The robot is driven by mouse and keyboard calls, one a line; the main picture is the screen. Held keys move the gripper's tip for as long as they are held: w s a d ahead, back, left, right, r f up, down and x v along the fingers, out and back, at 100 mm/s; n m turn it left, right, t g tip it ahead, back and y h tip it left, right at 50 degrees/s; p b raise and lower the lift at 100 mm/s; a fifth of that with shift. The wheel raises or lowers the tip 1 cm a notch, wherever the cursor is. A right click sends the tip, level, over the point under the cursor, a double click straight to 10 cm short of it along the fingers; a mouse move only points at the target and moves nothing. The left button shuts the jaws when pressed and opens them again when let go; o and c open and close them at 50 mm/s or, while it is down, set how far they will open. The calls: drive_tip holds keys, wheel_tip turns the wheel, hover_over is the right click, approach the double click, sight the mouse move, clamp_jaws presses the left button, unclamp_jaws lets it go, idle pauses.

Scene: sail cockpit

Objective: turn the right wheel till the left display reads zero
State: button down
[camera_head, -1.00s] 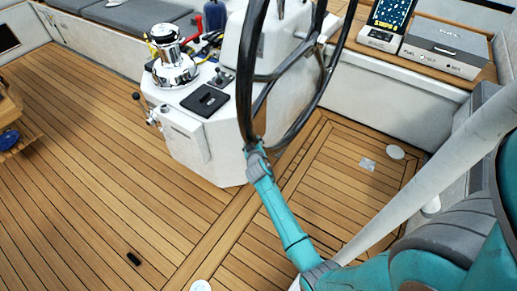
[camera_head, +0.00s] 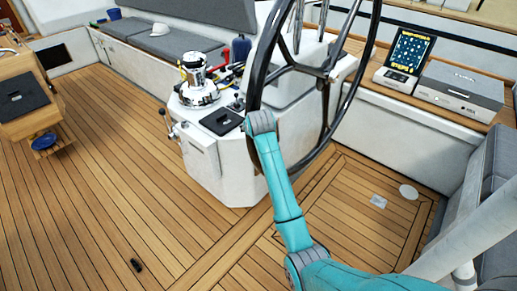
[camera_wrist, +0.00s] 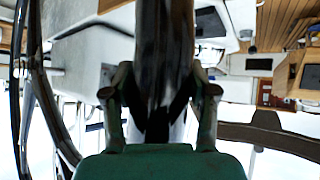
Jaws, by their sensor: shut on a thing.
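The large dark steering wheel (camera_head: 257,75) stands upright in front of the white pedestal, and its top is cut off in the head view. My gripper (camera_wrist: 160,100) is shut on the wheel's rim (camera_wrist: 162,45), which passes between its two fingers in the wrist view. In the head view my arm's end is at the lower left of the rim and hides the fingers. A lit display (camera_head: 410,51) with yellow text stands at the right; I cannot read its value or tell whether it is the left display.
The white pedestal (camera_head: 217,150) with a chrome winch (camera_head: 198,85) stands behind the wheel. A grey box (camera_head: 460,85) sits on the right bench beside the display. A wooden table (camera_head: 25,110) is at the far left. The deck between is mostly clear.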

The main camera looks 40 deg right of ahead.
drive_tip(key=r, duration=0.4)
drive_tip(key=r+y, duration=0.1)
drive_tip(key=r, duration=0.3)
drive_tip(key=d+r+y, duration=0.1)
drive_tip(key=r, duration=0.3)
drive_tip(key=shift+w+r+m, duration=0.3)
drive_tip(key=shift+c, duration=2.1)
unclamp_jaws()
drive_tip(key=shift+w, duration=0.1)
drive_tip(key=shift+d+f, duration=0.1)
drive_tip(key=shift+s+r, duration=0.4)
drive_tip(key=shift+s, duration=0.05)
approach(255, 92)
drive_tip(key=shift+w+d+f, duration=0.15)
drive_tip(key=shift+w+f, duration=0.2)
drive_tip(key=shift+w, duration=0.05)
